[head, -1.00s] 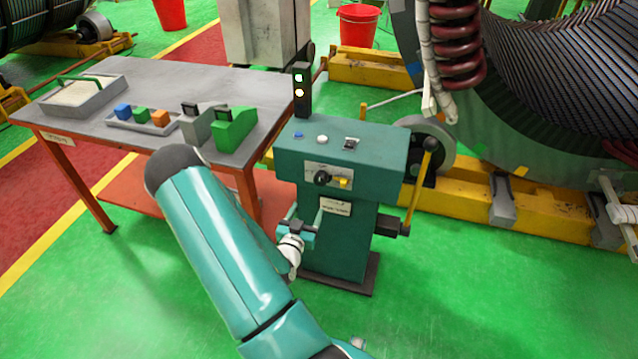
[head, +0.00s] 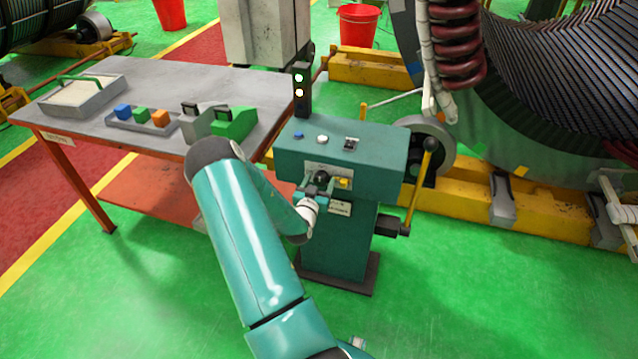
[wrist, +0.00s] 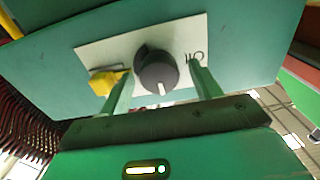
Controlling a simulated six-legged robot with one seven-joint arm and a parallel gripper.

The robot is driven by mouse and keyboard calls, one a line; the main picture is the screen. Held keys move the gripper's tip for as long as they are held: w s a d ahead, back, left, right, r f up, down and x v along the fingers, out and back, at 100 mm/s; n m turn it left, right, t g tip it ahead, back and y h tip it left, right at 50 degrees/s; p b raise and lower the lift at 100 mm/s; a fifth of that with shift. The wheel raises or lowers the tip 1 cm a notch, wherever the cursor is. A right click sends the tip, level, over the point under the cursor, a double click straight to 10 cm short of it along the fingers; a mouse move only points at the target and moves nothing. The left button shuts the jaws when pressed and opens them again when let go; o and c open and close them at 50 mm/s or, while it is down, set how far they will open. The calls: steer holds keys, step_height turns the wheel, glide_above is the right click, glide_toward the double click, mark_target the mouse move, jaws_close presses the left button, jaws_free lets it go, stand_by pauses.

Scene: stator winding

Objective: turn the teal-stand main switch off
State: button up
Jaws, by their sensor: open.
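The teal stand (head: 345,240) stands right of the table, with a light plate on its front face. The main switch is a black round knob (head: 322,175) on that plate. In the wrist view the knob (wrist: 156,72) has a white mark pointing down in the picture, and markings are printed on the plate to its right. My gripper (head: 314,188) is open just in front of the knob. In the wrist view its fingers (wrist: 160,88) stand on either side of the knob, with gaps visible; I cannot tell if they touch it.
A yellow part (wrist: 108,80) sits beside the knob, close to one finger. A yellow-handled lever (head: 420,185) is on the stand's right side. The table (head: 190,85) with small blocks is at left.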

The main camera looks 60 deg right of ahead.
steer(key=c, duration=1)
steer(key=shift+o, duration=0.2)
steer(key=shift+n, duration=0.3)
steer(key=n, duration=0.3)
steer(key=shift+a+n, duration=0.1)
steer(key=shift+n, duration=0.2)
steer(key=n, duration=0.4)
steer(key=shift+w+n, duration=0.1)
steer(key=shift+n, duration=0.2)
steer(key=n, duration=0.5)
steer(key=shift+f, duration=0.15)
steer(key=shift+n, duration=2)
